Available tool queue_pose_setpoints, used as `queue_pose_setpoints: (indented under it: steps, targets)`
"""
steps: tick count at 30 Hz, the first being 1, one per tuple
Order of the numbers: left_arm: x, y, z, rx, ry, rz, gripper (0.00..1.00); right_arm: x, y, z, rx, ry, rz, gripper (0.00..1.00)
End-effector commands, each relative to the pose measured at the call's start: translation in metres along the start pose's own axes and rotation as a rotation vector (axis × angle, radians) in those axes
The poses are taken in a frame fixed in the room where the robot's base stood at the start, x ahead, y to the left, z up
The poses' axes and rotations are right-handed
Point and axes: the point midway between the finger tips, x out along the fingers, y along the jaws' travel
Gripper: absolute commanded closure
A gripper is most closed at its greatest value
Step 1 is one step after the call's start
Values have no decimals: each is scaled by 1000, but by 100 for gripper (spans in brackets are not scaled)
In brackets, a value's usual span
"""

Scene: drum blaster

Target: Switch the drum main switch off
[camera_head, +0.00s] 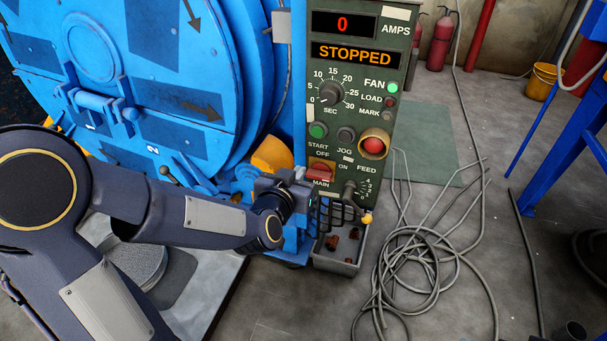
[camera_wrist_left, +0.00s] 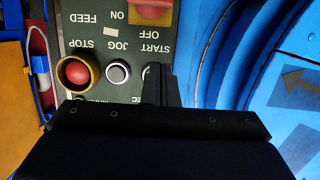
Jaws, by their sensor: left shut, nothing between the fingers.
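The main switch (camera_head: 320,172) is a red lever on the lower left of the green control panel (camera_head: 385,95), above the MAIN label and between OFF and ON marks. I cannot tell which side its lever is set to. Part of the red switch (camera_wrist_left: 150,10) shows at the top of the left wrist view, which sees the panel upside down. My left gripper (camera_head: 311,197) is shut and empty, just below and left of the switch in the head view. In the wrist view its dark fingers (camera_wrist_left: 160,86) overlap the START button. My right gripper is not in view.
The panel also carries a red stop button (camera_head: 373,146), a jog button (camera_head: 346,134) and a feed knob (camera_head: 355,190). The big blue drum (camera_head: 150,70) stands close on the left. Grey cable (camera_head: 425,262) lies coiled on the floor. A grey bin (camera_head: 340,262) is below.

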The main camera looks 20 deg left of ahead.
Motion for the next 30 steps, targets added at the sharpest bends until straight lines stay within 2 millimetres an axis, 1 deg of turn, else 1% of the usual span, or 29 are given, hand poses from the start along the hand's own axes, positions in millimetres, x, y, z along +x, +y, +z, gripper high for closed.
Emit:
queue_pose_setpoints:
  steps: [3, 5, 12, 14, 15, 16, 18, 21, 24, 30]
  targets:
    - [19, 0, 4, 1, -2, 0, 100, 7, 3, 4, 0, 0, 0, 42]
    - [32, 0, 4, 0, -1, -1, 100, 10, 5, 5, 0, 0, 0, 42]
    - [84, 0, 5, 0, -2, -1, 100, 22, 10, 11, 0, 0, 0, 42]
    - [95, 0, 4, 0, -1, -1, 100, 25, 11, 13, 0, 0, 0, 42]
    - [97, -1, 14, 0, -4, -1, 100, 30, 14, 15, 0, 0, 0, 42]
    - [98, -1, 20, 1, -4, -1, 100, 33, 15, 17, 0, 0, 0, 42]
    - [99, 0, 28, 0, -5, 0, 100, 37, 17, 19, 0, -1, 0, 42]
    - [101, 0, 36, 0, -3, 0, 100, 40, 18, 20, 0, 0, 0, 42]
    - [102, 0, 40, 0, -2, 0, 100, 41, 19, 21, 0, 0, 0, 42]
    - [102, 0, 40, -1, -2, 0, 100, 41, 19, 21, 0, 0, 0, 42]
